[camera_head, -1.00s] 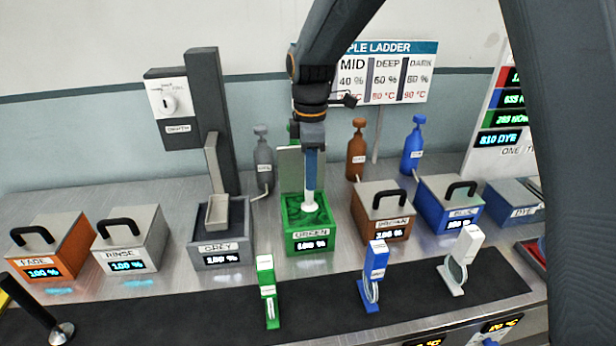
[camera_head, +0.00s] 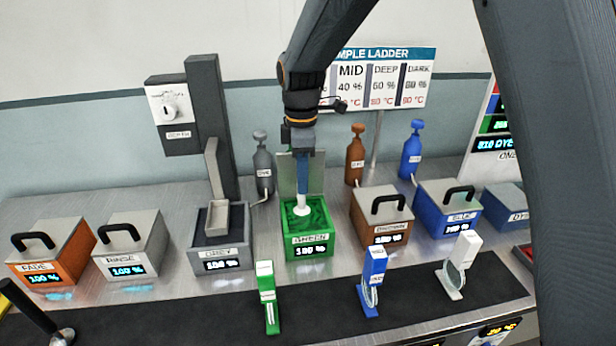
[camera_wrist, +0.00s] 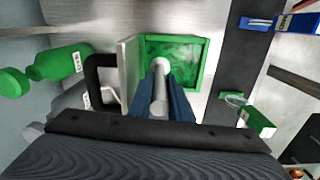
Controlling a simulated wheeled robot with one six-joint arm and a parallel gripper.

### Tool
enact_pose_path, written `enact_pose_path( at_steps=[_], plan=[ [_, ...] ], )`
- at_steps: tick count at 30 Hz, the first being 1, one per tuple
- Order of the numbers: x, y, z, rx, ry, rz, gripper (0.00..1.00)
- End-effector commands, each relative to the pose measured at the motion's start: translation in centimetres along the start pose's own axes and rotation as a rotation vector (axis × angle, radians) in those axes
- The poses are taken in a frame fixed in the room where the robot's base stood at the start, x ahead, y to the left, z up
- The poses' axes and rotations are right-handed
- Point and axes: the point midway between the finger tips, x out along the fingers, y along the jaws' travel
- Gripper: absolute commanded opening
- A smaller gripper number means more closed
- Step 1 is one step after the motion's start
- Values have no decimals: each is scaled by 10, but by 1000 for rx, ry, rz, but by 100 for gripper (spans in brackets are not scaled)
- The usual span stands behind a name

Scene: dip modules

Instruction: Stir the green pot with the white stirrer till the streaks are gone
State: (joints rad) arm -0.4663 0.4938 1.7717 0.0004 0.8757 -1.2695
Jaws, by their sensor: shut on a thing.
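The green pot (camera_head: 309,251) stands open mid-counter, with its grey lid (camera_head: 285,172) raised upright behind it. My gripper (camera_head: 304,180) is above the pot, pointing down and shut on the white stirrer (camera_head: 302,210). The stirrer's lower end is in the pot, left of its middle in the head view; the tip's depth cannot be told. In the wrist view, the stirrer (camera_wrist: 159,92) sits between my blue fingers (camera_wrist: 178,103), over the green pot (camera_wrist: 207,62). The green liquid (camera_wrist: 178,53) shows uneven lighter and darker patches.
The open grey pot (camera_head: 220,266) is on the left and the closed brown pot (camera_head: 381,240) close on the right. Green (camera_head: 267,294), blue (camera_head: 372,280) and white (camera_head: 460,263) stands line the dark front mat (camera_head: 200,318). Dye bottles (camera_head: 356,155) stand behind.

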Motion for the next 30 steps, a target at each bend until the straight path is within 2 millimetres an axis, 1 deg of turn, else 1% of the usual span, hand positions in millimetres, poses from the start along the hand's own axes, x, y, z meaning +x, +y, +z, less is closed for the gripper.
enact_pose_path(
  at_steps=[6, 16, 30],
  plan=[
    [0, -1, -10, 0, 0, 0, 0],
    [0, -2, -10, 0, 0, 0, 0],
    [-1, -27, -8, 0, 0, -1, 0]
  ],
)
